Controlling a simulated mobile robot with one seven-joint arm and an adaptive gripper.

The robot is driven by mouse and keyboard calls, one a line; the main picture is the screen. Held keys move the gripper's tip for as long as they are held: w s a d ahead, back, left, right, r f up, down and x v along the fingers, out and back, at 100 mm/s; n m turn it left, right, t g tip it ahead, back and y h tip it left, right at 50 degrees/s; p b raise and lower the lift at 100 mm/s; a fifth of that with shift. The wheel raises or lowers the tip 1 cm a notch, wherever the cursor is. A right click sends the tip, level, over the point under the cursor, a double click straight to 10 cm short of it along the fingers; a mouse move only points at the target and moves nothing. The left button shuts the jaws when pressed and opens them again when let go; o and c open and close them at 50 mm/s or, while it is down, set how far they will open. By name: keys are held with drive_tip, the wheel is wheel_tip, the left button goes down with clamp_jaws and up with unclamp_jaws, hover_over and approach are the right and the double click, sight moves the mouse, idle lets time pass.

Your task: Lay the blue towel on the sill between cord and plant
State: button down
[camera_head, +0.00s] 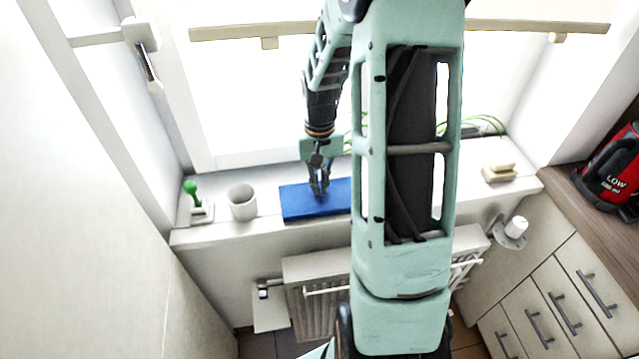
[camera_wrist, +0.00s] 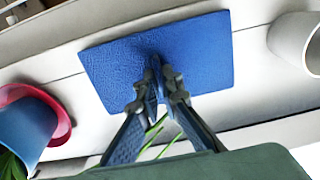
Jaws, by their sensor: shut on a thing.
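The blue towel (camera_head: 297,205) is a flat rectangle over the white sill (camera_head: 266,230), right of a white mug (camera_head: 242,203). In the wrist view the towel (camera_wrist: 205,45) spreads out level, on or very close to the sill. My gripper (camera_head: 319,190) points down at its middle. Its fingers (camera_wrist: 161,82) are shut on the towel. The plant's blue pot (camera_wrist: 25,125) with a red rim or saucer shows at the left of the wrist view. In the head view my arm hides the pot, and green leaves (camera_head: 487,122) show beside it. I cannot make out a cord.
A green-knobbed item (camera_head: 192,190) stands at the sill's left end, and a pale block (camera_head: 498,172) lies at its right. A radiator (camera_head: 315,270) is below. Drawers (camera_head: 550,300) and a red appliance (camera_head: 615,165) are at the right. Bare sill shows around the towel.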

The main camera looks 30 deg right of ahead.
drive_tip(key=shift+f, duration=0.35)
drive_tip(key=c, duration=2)
unclamp_jaws()
drive_tip(key=shift+c, duration=0.2)
